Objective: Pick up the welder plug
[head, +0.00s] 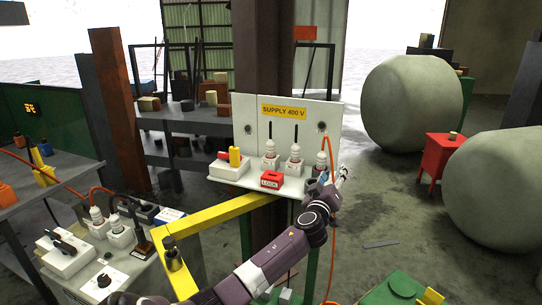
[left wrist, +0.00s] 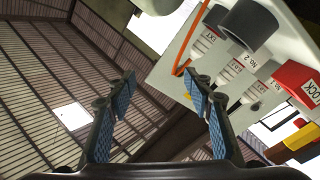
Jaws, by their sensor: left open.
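No plug is readably marked as the welder plug. On the supply shelf (head: 255,182), a grey-and-white plug (head: 321,160) stands at the right end with an orange cable (head: 332,245) hanging from it. Two white plugs with black upright leads stand left of it, one at the middle (head: 270,158). On the left bench, a white plug (head: 97,222) has a red-orange lead. My left gripper (head: 343,178) is open and empty, just right of the shelf's right end. In the left wrist view its fingers (left wrist: 163,88) are spread, with the board and orange cable (left wrist: 188,45) beyond. My right gripper is not seen.
A red LOCK block (head: 271,180) sits on the shelf front, with a yellow-topped red item (head: 234,157) at left. A yellow beam (head: 215,213) crosses below the shelf. A red stool (head: 445,155) and large grey tanks (head: 413,103) stand right. Floor between is mostly clear.

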